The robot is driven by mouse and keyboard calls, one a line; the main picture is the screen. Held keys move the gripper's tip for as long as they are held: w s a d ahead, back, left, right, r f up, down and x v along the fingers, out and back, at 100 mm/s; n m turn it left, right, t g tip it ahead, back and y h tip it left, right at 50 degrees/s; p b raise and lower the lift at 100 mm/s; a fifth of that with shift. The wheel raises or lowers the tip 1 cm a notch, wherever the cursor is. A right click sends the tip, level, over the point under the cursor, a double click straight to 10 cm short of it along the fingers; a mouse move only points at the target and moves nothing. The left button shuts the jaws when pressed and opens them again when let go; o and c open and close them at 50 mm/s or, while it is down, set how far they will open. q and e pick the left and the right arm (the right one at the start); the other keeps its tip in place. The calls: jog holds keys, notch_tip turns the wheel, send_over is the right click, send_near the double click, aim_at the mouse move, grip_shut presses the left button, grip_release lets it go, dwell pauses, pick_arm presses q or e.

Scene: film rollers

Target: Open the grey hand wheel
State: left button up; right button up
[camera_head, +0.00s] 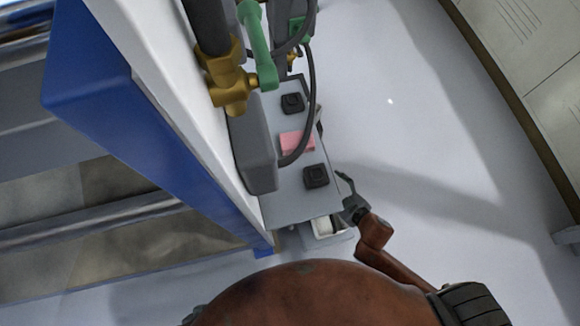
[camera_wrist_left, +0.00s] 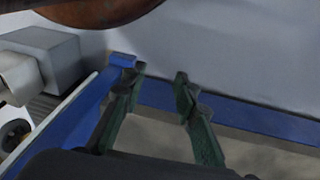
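I cannot make out a grey hand wheel for certain in either view. My left gripper (camera_wrist_left: 157,82) shows in the left wrist view, with two dark green fingers spread apart. No object is between its fingertips. A blue beam lies behind it, apparently beyond the fingers. The left gripper does not show in the head view. A brown arm comes in from the lower right of the head view and ends in a small grey-green gripper, my right gripper (camera_head: 349,192), near the grey control box. Its fingers are too small to tell open from shut.
The grey control box (camera_head: 287,207) has black buttons and a pink patch. A blue and white frame (camera_head: 110,100) fills the left. Pale floor (camera_head: 440,130) is clear at the right.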

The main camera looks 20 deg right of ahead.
jog(key=a+n+g+y, duration=0.2)
jog(key=a+n+y, duration=0.5)
jog(key=a, duration=0.3)
jog(key=s+f+n+g+y, duration=0.2)
jog(key=s+n+g+y, duration=0.1)
jog(key=s+n+g, duration=0.4)
pick_arm(q)
jog(key=w+d+f+t+h+b, duration=0.1)
jog(key=w+d+f+t+b, duration=0.1)
jog(key=w+d+f+b, duration=0.1)
notch_tip(320, 180, down, 2)
jog(key=shift+w+d+f+t, duration=0.1)
jog(key=shift+w+d+t, duration=0.25)
jog(key=shift+w, duration=0.5)
pick_arm(e)
jog(key=shift+m, duration=0.7)
jog(key=x, duration=0.6)
jog(key=shift+s+a+f, duration=0.15)
jog(key=shift+s+a, duration=0.05)
jog(key=shift+a, duration=0.15)
jog(key=c, duration=1.2)
